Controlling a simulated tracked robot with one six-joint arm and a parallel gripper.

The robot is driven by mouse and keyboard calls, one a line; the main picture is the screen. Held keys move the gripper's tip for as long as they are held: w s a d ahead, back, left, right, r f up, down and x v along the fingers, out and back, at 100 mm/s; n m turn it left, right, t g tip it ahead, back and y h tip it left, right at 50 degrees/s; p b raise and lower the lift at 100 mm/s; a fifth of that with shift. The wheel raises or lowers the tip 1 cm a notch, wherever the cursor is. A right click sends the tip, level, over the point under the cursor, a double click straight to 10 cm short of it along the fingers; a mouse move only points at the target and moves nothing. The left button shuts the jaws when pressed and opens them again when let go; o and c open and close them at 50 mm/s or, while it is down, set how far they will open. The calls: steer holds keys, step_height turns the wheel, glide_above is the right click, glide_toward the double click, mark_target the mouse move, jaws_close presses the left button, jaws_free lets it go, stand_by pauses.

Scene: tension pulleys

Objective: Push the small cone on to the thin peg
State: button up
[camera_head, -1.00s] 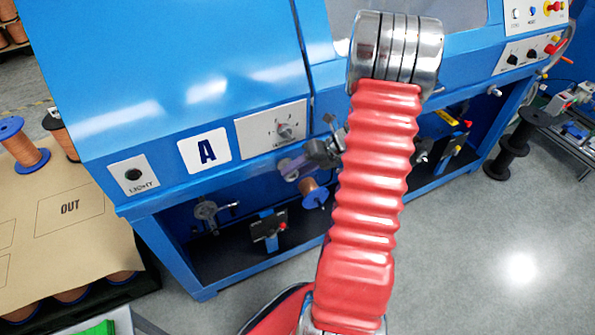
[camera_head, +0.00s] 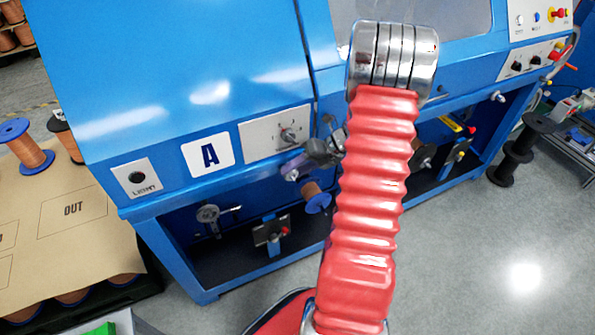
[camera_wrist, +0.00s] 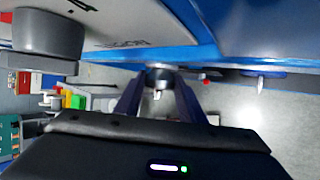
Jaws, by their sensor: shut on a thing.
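In the wrist view my gripper (camera_wrist: 160,85) has its two dark fingers closed in on a small dark round piece (camera_wrist: 160,75), which looks like the small cone. In the head view the gripper end (camera_head: 292,168) shows only as a purplish part beside the dark wrist (camera_head: 325,150), in front of the blue machine; the arm hides part of it. A copper-wound spool (camera_head: 315,197) with blue flanges sits just below and right of it, under the machine's ledge. I cannot make out the thin peg clearly, nor whether the piece touches it.
The blue machine (camera_head: 190,90) fills the middle, with a knob panel (camera_head: 275,134) above the gripper. Brackets and pulleys (camera_head: 270,235) stand in its lower recess. A tan OUT board (camera_head: 75,210) lies at left, black spools (camera_head: 515,150) at right. Grey floor is clear at lower right.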

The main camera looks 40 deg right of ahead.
stand_by(0.9)
steer(key=o, duration=1.4)
steer(key=shift+w, duration=0.1)
steer(key=shift+s+d+r, duration=0.25)
steer(key=shift+d+r, duration=0.65)
steer(key=shift+r, duration=0.35)
steer(key=shift+s+d+r, duration=0.2)
steer(key=shift+d+r, duration=0.75)
steer(key=shift+r, duration=0.25)
steer(key=shift+s+d+r, duration=0.25)
steer(key=shift+d+r, duration=0.65)
steer(key=shift+r, duration=0.35)
steer(key=shift+f, duration=0.15)
steer(key=shift+n, duration=0.3)
